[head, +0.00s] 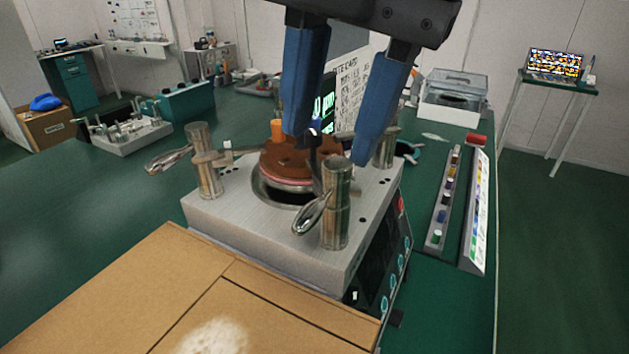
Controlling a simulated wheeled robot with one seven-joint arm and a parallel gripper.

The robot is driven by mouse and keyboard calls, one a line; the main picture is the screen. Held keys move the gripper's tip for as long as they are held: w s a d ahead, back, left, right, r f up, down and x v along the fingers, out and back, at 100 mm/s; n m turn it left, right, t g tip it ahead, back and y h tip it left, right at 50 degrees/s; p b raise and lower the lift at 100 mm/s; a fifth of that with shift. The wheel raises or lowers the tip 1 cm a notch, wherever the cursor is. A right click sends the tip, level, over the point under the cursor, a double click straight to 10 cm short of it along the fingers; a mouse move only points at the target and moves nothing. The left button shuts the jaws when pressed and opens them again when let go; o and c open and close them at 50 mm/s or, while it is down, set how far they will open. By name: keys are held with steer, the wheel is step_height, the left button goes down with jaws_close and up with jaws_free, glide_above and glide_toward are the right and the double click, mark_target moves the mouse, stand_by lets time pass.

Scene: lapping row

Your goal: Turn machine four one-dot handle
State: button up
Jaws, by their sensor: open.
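A grey lapping machine (235,222) stands on the green bench in the middle of the head view. Metal posts with lever handles stand on its top: a left post (205,165) with a looped handle (168,160), a front right post (337,210) with a looped handle (311,216), and a rear right post (387,150) partly hidden. A brown round disc (285,160) sits at the centre over a dark opening. My gripper (332,150) is open, its blue fingers pointing down over the disc, apart from the front right handle.
Brown cardboard boxes (190,290) stand in front of the machine. A rack of coloured caps (446,200) and a labelled strip (476,210) lie to the right. A clear-lidded box (453,98) is behind.

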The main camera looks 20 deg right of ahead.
mark_target(311, 208)
steer(key=f, duration=0.5)
steer(key=w+a+f, duration=0.1)
steer(key=f, duration=0.1)
steer(key=shift+f+p, duration=0.15)
steer(key=shift+p, duration=0.2)
steer(key=shift+c, duration=0.2)
jaws_close()
